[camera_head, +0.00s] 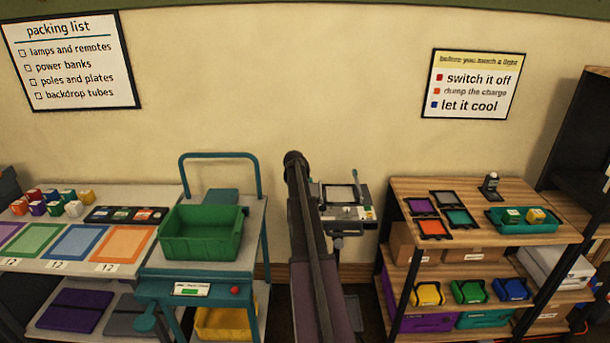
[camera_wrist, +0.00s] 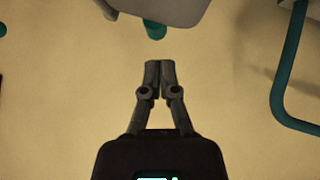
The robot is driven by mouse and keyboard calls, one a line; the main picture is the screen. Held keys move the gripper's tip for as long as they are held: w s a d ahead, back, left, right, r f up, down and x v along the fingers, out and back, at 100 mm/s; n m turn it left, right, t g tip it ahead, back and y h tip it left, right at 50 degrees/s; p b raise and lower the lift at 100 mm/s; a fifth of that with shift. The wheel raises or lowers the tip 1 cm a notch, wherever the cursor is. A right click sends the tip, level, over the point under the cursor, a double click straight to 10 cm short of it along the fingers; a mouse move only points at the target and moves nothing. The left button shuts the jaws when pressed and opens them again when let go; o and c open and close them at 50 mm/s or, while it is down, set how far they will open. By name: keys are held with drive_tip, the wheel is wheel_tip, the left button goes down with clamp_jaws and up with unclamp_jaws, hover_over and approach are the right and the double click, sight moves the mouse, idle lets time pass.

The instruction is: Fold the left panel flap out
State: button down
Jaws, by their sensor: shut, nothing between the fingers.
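A panel unit (camera_head: 342,192) with a pale face and dark frame stands behind and just right of my arm in the head view. A thin upright piece with a teal tip (camera_head: 355,174) shows at its right. Its left side is partly hidden by my arm, so I cannot tell how the left flap stands. In the wrist view a grey plate (camera_wrist: 170,14) with a teal tab (camera_wrist: 155,30) lies at the top, beyond my fingertips; I cannot tell whether it is the left flap. My gripper (camera_wrist: 160,64) is shut and empty, with a visible gap to the tab.
A teal cart with a green bin (camera_head: 203,234) stands left of my arm, its tubular handle (camera_head: 220,154) rising behind. A teal tube (camera_wrist: 287,75) shows at right in the wrist view. A wooden shelf (camera_head: 460,188) with trays stands to the right. The wall is behind.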

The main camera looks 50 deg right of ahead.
drive_tip(key=shift+r, duration=0.2)
idle(0.3)
drive_tip(key=shift+w+r, duration=0.1)
drive_tip(key=a+r+p, duration=0.8)
drive_tip(key=a, duration=0.2)
drive_tip(key=shift+w+a, duration=0.15)
drive_tip(key=shift+w, duration=0.05)
drive_tip(key=shift+f, duration=0.1)
idle(0.8)
